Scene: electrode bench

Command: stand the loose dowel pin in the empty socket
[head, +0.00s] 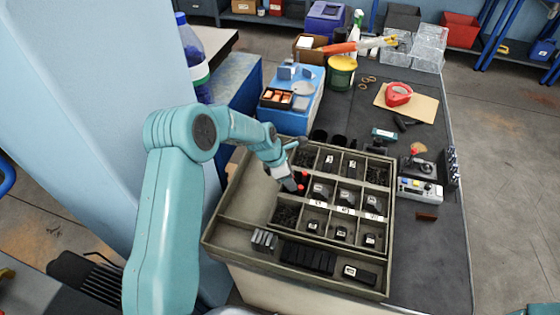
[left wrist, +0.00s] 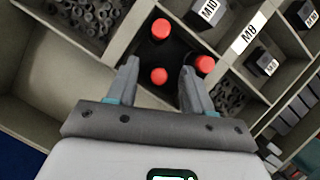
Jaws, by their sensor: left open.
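My left gripper (left wrist: 159,67) is open above a compartment of the parts tray (head: 224,232); in the head view it reaches down into the tray's left side (head: 294,186). In the left wrist view, a red-topped piece (left wrist: 159,76) shows between the fingers, not gripped. A second red top (left wrist: 161,29) is beyond the fingertips, and a third (left wrist: 205,65) is beside the right finger. They sit over a dark base (left wrist: 178,52). I cannot tell which piece is the loose dowel pin, and I cannot make out an empty socket. My right gripper is not in view.
Tray walls surround the gripper closely. Neighbouring compartments hold dark small parts (left wrist: 88,15) and blocks labelled M10 and M8 (left wrist: 262,61). The bench's front right is clear.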

